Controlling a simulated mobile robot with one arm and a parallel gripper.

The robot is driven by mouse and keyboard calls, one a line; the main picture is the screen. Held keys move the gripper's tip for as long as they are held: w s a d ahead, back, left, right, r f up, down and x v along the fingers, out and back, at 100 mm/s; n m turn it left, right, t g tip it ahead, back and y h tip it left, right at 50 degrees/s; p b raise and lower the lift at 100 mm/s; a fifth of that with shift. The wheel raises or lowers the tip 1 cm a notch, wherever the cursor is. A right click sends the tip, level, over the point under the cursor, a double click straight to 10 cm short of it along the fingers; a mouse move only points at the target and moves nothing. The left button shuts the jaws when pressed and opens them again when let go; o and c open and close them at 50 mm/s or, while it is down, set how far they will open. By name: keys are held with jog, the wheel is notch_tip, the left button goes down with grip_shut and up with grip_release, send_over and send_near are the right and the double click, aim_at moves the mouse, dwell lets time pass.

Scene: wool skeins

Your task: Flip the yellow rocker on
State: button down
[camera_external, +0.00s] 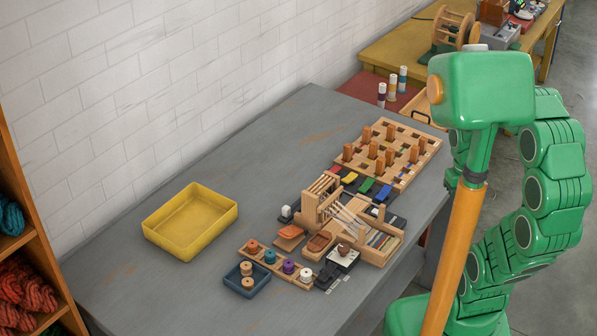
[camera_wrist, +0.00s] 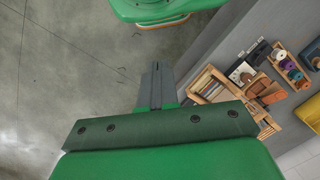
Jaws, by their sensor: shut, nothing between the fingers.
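The yellow rocker (camera_external: 349,178) is a small yellow piece in a row of coloured rockers on a dark strip, between the small wooden loom and the pegged board in the external view. Its tilt is too small to tell. I cannot make it out in the wrist view. My gripper (camera_wrist: 157,85) is shut and empty in the wrist view, its grey fingers pointing away over the bare floor, apart from the bench. In the external view I cannot clearly make out the fingertips.
A red rocker (camera_external: 335,169), a green rocker (camera_external: 366,186) and a blue rocker (camera_external: 382,194) share the row. The wooden loom (camera_external: 355,215) stands in front, the pegged board (camera_external: 420,150) behind. A yellow tray (camera_external: 160,238) sits left on the grey bench (camera_external: 130,290).

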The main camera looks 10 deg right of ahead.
jog(key=w+a+r+n, duration=0.1)
jog(key=w+a+r, duration=0.1)
jog(key=w, duration=0.6)
jog(key=w+a+r+n, duration=0.1)
jog(key=w+n, duration=0.1)
jog(key=w, duration=0.5)
jog(key=n+y, duration=0.3)
jog(key=n, duration=0.3)
send_over(344, 179)
jog(key=w+d, duration=0.4)
notch_tip(344, 179, down, 14)
jog(key=shift+s+f+g, duration=0.15)
jog(key=shift+g, duration=0.25)
jog(key=x, duration=1.4)
jog(key=shift+d, duration=0.25)
